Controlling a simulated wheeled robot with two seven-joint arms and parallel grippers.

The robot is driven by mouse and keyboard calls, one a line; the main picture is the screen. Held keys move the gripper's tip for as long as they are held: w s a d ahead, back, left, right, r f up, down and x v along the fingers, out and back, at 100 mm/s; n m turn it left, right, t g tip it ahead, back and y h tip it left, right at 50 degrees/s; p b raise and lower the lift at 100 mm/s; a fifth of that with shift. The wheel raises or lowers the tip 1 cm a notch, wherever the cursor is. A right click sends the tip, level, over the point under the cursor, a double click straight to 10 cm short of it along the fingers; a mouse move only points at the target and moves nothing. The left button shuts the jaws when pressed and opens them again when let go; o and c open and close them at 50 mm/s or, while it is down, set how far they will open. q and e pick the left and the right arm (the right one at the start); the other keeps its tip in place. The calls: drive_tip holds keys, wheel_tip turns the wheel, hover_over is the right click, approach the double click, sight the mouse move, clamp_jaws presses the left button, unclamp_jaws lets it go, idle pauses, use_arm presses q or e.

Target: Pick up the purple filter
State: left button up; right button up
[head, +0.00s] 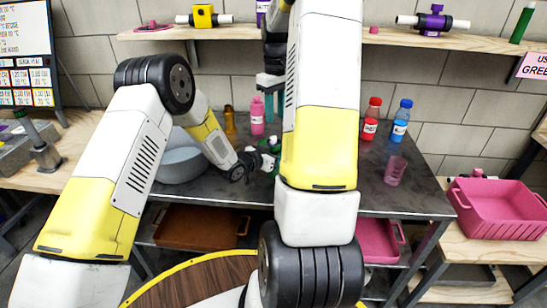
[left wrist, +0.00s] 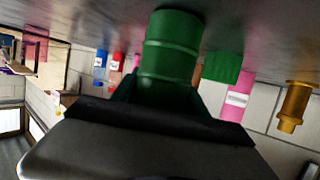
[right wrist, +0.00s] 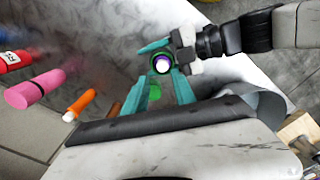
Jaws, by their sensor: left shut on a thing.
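A purple filter-like body (head: 433,22) with white pipe ends sits on the right wall shelf. My left gripper (head: 268,161) is shut on a green cylinder (left wrist: 170,50) above the dark table, largely hidden in the head view. My right gripper (head: 268,103) points down with its teal fingers apart above the left gripper. In the right wrist view, its fingers are on both sides below the round shape.
On the dark table (head: 350,190) are a pink bottle (head: 257,116), red bottle (head: 371,118), blue bottle (head: 401,120), a pink cup (head: 396,171) and a grey bowl (head: 180,163). A pink crate (head: 497,228) stands right. A yellow filter (head: 203,16) is on the left shelf.

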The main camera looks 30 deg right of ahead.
sight(274, 137)
drive_tip(key=f, duration=0.8)
drive_tip(key=shift+w+a+f, duration=0.2)
drive_tip(key=shift+a+f, duration=0.05)
drive_tip(key=shift+f, duration=0.05)
clamp_jaws()
idle(1.1)
